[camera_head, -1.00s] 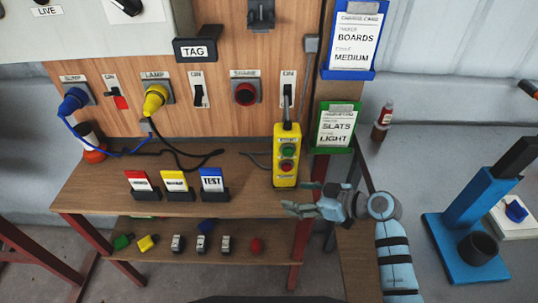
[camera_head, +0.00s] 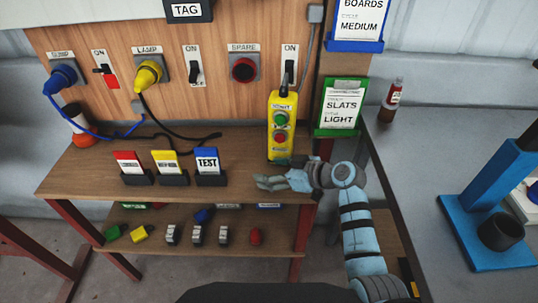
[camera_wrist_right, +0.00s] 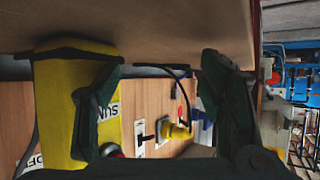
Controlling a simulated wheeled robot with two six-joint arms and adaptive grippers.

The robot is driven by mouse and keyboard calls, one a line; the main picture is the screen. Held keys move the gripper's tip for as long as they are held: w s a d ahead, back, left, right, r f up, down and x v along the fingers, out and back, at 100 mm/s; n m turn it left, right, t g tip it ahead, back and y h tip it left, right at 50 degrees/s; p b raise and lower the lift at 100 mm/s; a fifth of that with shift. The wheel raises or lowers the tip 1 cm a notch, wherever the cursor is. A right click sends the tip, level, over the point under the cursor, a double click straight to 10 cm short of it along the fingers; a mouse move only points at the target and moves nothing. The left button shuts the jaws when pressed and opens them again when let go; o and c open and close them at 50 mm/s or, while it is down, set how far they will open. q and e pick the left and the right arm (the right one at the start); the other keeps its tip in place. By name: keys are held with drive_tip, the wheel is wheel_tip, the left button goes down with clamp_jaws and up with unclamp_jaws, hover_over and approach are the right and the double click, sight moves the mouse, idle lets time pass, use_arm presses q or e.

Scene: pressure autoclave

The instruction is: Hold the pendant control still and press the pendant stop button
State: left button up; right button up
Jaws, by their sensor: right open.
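The yellow pendant control (camera_head: 271,147) hangs upright at the right end of the wooden panel, just above the shelf. It has a green button (camera_head: 281,118) and, below it, a red stop button (camera_head: 280,136). My right gripper (camera_head: 270,174) is open and empty just below the pendant's lower end. In the right wrist view, the pendant (camera_wrist_right: 52,120) fills the left side, with one finger of the open gripper (camera_wrist_right: 165,100) in front of it. A red button (camera_wrist_right: 112,150) shows partly behind that finger. Whether the finger touches the pendant I cannot tell. My left gripper is out of view.
Three label cards (camera_head: 166,162) stand on the wooden shelf (camera_head: 80,175) left of my right gripper. A green sign (camera_head: 340,105) is right of the pendant. A bottle (camera_head: 390,105) and a blue stand (camera_head: 485,215) are on the grey table.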

clamp_jaws()
drive_tip(key=shift+o, duration=0.4)
unclamp_jaws()
drive_tip(key=shift+r, duration=0.15)
